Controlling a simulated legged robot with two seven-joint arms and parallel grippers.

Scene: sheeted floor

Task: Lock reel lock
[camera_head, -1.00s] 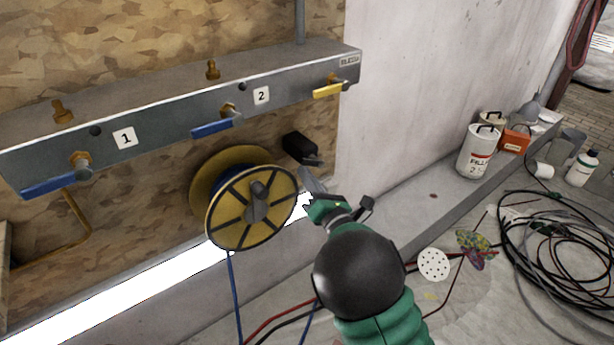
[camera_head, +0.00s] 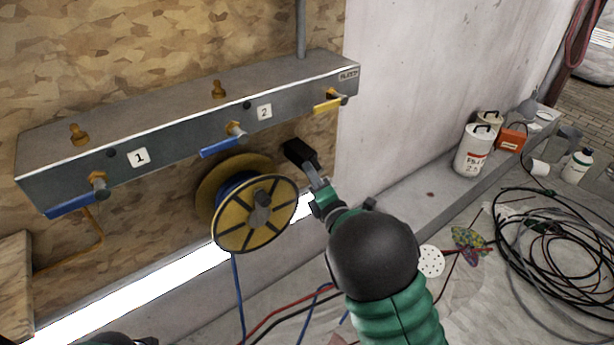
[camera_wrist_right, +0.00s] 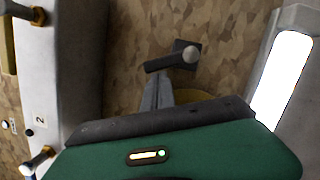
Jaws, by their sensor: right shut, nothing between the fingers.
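A yellow reel (camera_head: 272,232) with dark spokes and blue hose hangs in front of the wood-chip wall. The black reel lock (camera_head: 297,150) is on the wall just right of and above it. In the right wrist view the lock is a dark square plate with a bar handle (camera_wrist_right: 172,60) lying nearly sideways. My right gripper (camera_head: 311,171) is shut and empty, its fingertips close below the lock. In the wrist view the fingertips (camera_wrist_right: 157,80) end at the handle; I cannot tell whether they touch. Only a sliver of my left arm shows at the bottom left.
A grey metal manifold (camera_head: 190,125) with blue and yellow valve handles runs above the reel. A bright light strip (camera_head: 150,280) passes below. Cans (camera_head: 472,152) stand on the ledge at right, and coiled cables (camera_head: 560,245) lie on the floor.

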